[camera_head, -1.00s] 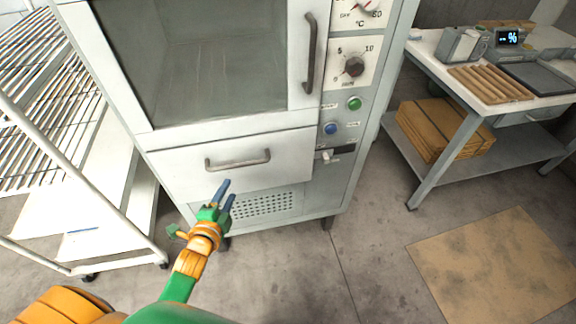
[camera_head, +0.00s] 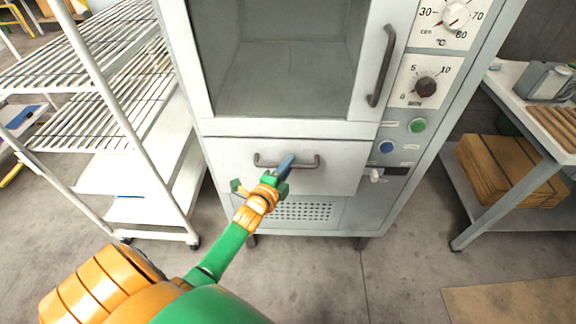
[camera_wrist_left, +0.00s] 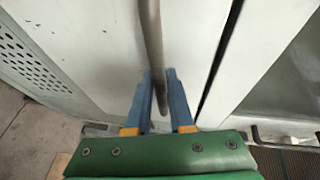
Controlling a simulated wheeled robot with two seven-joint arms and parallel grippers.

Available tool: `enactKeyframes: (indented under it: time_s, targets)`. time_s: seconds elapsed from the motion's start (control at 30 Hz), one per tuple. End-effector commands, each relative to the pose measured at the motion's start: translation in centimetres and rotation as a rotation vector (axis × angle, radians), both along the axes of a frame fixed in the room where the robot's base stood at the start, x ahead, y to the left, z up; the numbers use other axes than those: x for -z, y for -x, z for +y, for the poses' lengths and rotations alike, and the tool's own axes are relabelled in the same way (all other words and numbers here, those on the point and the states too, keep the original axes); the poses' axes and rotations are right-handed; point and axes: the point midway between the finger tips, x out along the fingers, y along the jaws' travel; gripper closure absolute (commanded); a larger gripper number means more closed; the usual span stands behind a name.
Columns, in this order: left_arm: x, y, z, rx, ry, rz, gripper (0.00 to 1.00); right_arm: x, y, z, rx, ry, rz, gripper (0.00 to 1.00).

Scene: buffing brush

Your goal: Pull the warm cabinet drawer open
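The warm cabinet (camera_head: 290,128) stands ahead with a glass door above and a white drawer (camera_head: 225,165) below. The drawer front looks flush with the cabinet. Its grey bar handle (camera_head: 310,163) runs across the front and also shows in the left wrist view (camera_wrist_left: 151,35). My left gripper (camera_head: 285,165) is at the middle of the handle. In the left wrist view its blue fingers (camera_wrist_left: 163,90) stand apart on either side of the bar, with a gap showing at the right finger. My right gripper is not in view.
A white wire rack (camera_head: 150,130) on casters stands close at left. A control panel with dials (camera_head: 426,87) and buttons is at the cabinet's right. A table (camera_head: 520,120) with boards on its lower shelf stands further right. The floor before the drawer is clear.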

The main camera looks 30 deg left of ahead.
Motion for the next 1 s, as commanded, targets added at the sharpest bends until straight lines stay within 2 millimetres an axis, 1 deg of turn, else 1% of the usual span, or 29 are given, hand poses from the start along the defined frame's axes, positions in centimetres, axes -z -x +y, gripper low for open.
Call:
enactKeyframes:
  time_s: [0.03, 0.07, 1.0]
  targets:
    - [0.00, 0.01, 0.00, 0.000, 0.000, 0.000, 0.96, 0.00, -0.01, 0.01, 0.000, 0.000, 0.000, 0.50]
    - [0.01, 0.01, 0.00, 0.000, 0.000, 0.000, 1.00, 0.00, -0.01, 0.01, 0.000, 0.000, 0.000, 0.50]
    - [0.03, 0.02, -0.03, 0.000, 0.001, 0.001, 1.00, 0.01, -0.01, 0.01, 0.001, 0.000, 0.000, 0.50]
